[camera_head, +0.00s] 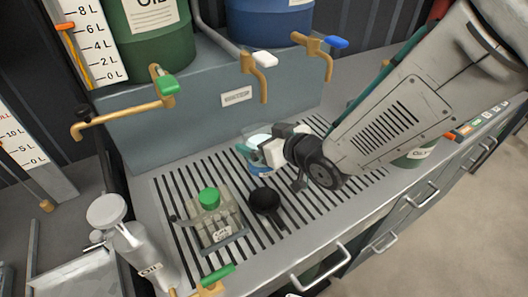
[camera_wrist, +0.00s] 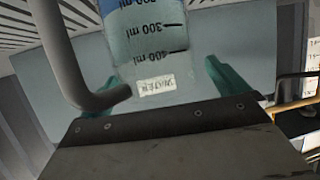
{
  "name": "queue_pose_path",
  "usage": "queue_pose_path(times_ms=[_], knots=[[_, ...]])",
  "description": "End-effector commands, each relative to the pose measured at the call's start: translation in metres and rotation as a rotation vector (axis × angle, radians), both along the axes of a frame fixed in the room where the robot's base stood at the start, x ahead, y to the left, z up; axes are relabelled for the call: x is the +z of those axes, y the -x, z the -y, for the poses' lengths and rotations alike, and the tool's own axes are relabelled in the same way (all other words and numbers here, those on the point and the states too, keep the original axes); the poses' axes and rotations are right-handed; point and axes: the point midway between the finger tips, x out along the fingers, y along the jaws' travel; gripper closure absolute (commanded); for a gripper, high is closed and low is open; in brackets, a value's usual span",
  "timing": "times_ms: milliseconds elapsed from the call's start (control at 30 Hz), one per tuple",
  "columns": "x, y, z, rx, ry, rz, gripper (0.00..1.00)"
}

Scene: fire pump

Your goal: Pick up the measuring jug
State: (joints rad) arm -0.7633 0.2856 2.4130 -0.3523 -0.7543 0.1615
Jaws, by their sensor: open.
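The measuring jug (camera_wrist: 150,45) is clear with dark millilitre marks and a small white label. In the wrist view it stands upside down in the picture between the two teal fingers of my gripper (camera_wrist: 161,78). The fingers are open, one at each side of it. In the head view the jug (camera_head: 259,137) is on the slatted drain grid, its blue base showing, mostly hidden behind my gripper (camera_head: 254,152). Whether the fingers touch it cannot be told.
A green-capped container (camera_head: 212,215) and a black ladle-like object (camera_head: 265,201) lie on the grid nearby. Brass taps with green (camera_head: 167,85), white (camera_head: 263,58) and blue (camera_head: 336,42) handles overhang behind. A grey bent bar (camera_wrist: 75,65) crosses the wrist view's left.

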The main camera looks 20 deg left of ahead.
Motion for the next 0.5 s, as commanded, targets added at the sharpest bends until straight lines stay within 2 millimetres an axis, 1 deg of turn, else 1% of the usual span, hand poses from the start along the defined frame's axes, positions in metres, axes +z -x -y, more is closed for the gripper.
queue_pose_path(times_ms=[67, 100, 167, 200, 267, 300, 367, 400, 433, 467, 500], knots=[[0.0003, -0.0006, 0.0012, -0.002, 0.000, 0.001, 0.00], [0.0004, -0.0010, 0.0020, -0.003, 0.000, 0.000, 0.03], [0.0004, -0.0013, 0.0025, -0.003, 0.000, 0.000, 0.20], [0.0004, -0.0014, 0.0026, -0.003, 0.000, 0.000, 0.31], [0.0004, -0.0013, 0.0026, -0.003, 0.000, 0.000, 0.47], [0.0004, -0.0013, 0.0026, -0.003, 0.000, 0.000, 0.59], [0.0004, -0.0012, 0.0026, -0.003, 0.000, 0.000, 0.75], [0.0005, -0.0012, 0.0024, -0.003, 0.000, 0.000, 0.86], [0.0014, -0.0015, 0.0020, -0.003, -0.002, 0.002, 0.86], [0.0014, -0.0014, 0.0020, -0.003, -0.002, 0.003, 0.95], [0.0014, -0.0013, 0.0017, -0.003, -0.002, 0.003, 0.95]])
